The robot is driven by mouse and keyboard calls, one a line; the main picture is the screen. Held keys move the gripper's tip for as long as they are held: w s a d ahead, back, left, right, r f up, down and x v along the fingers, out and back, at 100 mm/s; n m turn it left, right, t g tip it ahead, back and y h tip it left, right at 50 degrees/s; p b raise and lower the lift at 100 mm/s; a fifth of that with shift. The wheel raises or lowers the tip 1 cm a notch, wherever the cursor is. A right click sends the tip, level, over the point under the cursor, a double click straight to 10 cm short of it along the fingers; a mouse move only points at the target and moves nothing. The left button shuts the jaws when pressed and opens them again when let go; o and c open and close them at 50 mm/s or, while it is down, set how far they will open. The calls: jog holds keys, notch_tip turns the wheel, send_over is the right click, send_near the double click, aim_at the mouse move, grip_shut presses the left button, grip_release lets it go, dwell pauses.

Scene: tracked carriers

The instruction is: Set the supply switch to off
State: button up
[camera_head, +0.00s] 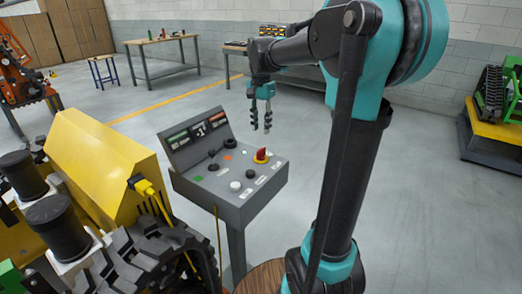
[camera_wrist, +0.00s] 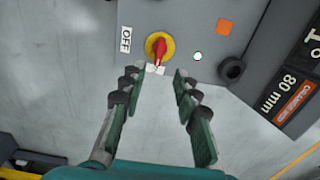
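The supply switch (camera_head: 261,156) is a red rotary handle on a round yellow base, at the right of the grey control desk's sloping top (camera_head: 272,172). In the wrist view the switch (camera_wrist: 160,47) is just beyond my fingertips. The handle's narrow end points down in that view, at a small white label (camera_wrist: 154,68) too small to read. A white label reading OFF (camera_wrist: 126,40) lies to the left of the switch. My gripper (camera_head: 261,129) is open and empty, fingers pointing down, above the desk's far edge. It also shows in the wrist view (camera_wrist: 155,77), its fingers apart and not touching the switch.
Black knobs (camera_head: 213,167), a white button (camera_head: 235,185) and an orange square (camera_wrist: 225,26) sit on the desk top. A raised display panel (camera_head: 196,133) stands at its back left. A yellow tracked carrier (camera_head: 100,155) is close on the left. Open floor lies right of the desk.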

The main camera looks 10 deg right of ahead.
aim_at(261, 149)
notch_tip(261, 149, down, 11)
jog(key=shift+r, duration=0.2)
dwell(0.3)
grip_shut()
